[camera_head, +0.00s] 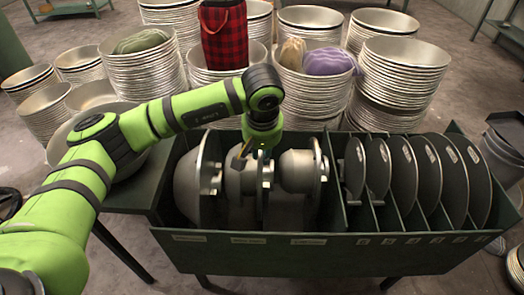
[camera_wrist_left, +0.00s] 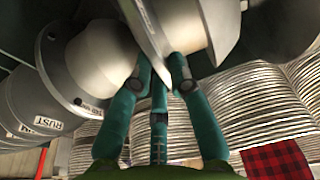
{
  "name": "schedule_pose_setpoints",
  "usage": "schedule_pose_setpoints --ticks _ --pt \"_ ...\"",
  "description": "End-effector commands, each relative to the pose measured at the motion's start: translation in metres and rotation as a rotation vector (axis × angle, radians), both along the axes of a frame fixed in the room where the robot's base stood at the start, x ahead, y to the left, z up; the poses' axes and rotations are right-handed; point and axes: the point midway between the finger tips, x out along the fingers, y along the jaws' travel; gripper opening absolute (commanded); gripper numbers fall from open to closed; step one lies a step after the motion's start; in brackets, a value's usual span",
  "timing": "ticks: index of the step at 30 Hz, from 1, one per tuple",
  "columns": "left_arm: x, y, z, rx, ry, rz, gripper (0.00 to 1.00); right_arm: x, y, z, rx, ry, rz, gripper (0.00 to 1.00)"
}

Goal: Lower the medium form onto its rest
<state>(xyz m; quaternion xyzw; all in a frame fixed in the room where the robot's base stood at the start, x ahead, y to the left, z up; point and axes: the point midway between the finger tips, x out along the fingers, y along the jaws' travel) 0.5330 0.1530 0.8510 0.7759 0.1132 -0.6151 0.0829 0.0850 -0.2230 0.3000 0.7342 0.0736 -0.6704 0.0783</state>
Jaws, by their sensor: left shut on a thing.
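Three metal forms sit side by side in the left part of a green rack (camera_head: 330,255): a large form (camera_head: 186,185) at left, the medium form (camera_head: 240,182) in the middle, a small form (camera_head: 298,172) at right. My left gripper (camera_head: 243,152) reaches down from above, shut on the medium form's flange plate. In the left wrist view its teal fingers (camera_wrist_left: 163,68) pinch the edge of a pale plate (camera_wrist_left: 148,30). The medium form's lower part is hidden in the rack, so I cannot tell whether it touches its rest. My right gripper is out of view.
Several dark round discs (camera_head: 428,178) stand in slots in the rack's right half. Stacks of metal bowls (camera_head: 140,75) crowd behind the rack, some topped with cloth bundles and a red plaid bag (camera_head: 224,35). The neighbouring forms leave little side room.

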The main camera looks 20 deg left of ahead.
Motion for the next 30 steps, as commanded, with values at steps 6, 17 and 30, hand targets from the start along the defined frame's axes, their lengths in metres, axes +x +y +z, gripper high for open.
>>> schedule_pose_setpoints --ticks 6,17,30 --pt "0.001 0.0 -0.003 -0.001 -0.005 0.0 0.0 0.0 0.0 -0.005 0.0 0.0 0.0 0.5" --pt "0.001 0.0 -0.003 -0.001 -0.004 0.0 0.47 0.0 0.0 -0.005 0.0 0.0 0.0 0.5" --pt "-0.002 -0.001 0.006 -0.001 0.0 0.0 0.47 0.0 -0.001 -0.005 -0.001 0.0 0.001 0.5"
